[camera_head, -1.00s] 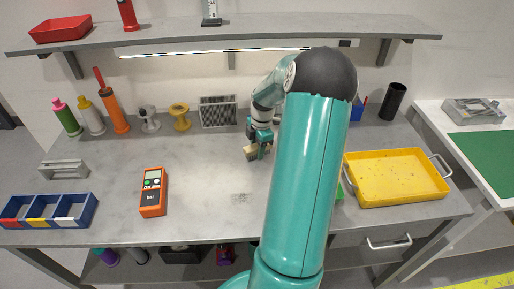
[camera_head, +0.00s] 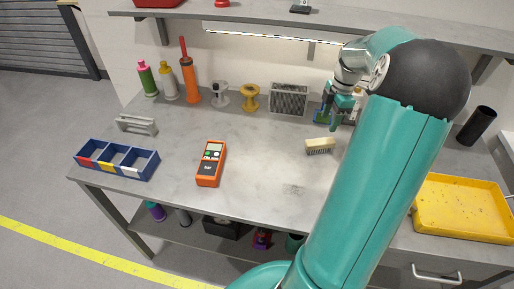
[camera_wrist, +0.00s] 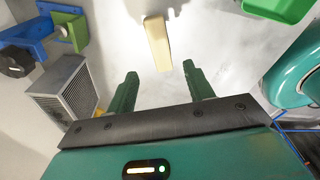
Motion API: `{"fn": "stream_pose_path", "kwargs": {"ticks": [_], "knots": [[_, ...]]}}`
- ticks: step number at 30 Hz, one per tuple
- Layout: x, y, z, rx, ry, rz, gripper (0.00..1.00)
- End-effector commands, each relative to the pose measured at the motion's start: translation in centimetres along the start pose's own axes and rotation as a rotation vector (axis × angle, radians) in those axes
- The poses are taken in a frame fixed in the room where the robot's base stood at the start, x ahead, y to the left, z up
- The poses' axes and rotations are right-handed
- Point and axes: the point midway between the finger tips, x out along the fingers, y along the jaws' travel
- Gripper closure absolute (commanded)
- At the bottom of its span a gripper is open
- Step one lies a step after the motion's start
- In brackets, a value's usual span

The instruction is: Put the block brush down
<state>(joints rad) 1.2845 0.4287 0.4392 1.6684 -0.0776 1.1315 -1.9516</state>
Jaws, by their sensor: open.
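The block brush (camera_head: 320,146) has a pale wooden block with dark bristles underneath. It rests on the grey workbench (camera_head: 262,190), bristles down, right of the bench's middle. In the wrist view the brush (camera_wrist: 158,42) lies ahead of the fingertips and apart from them. My gripper (camera_head: 330,122) is open and empty, behind and slightly above the brush in the head view. In the wrist view its two green fingers (camera_wrist: 160,85) stand well apart with bare bench between them.
An orange meter (camera_head: 211,163) and a blue divided bin (camera_head: 117,160) lie to the left. A grey vented box (camera_head: 289,99) and a yellow spool (camera_head: 250,97) stand at the back. A yellow tray (camera_head: 465,207) is at the right. The bench's front middle is clear.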

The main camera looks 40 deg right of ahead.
Motion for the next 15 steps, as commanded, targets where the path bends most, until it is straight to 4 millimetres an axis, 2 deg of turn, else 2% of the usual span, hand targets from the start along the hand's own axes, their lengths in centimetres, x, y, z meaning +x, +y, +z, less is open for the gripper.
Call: {"fn": "stream_pose_path", "kwargs": {"ticks": [2, 5, 8, 9, 11, 15], "knots": [[-0.4, 0.1, -1.3, 0.009, -0.013, 0.002, 0.48], [-1.6, 0.0, -4.8, 0.055, -0.051, 0.011, 0.48], [-3.2, -0.8, -10.1, 0.140, -0.101, 0.043, 0.48], [-3.9, -1.4, -12.3, 0.183, -0.118, 0.062, 0.48], [-4.8, -2.5, -15.6, 0.248, -0.138, 0.096, 0.48], [-6.6, -6.0, -22.2, 0.405, -0.144, 0.190, 0.48]]}}
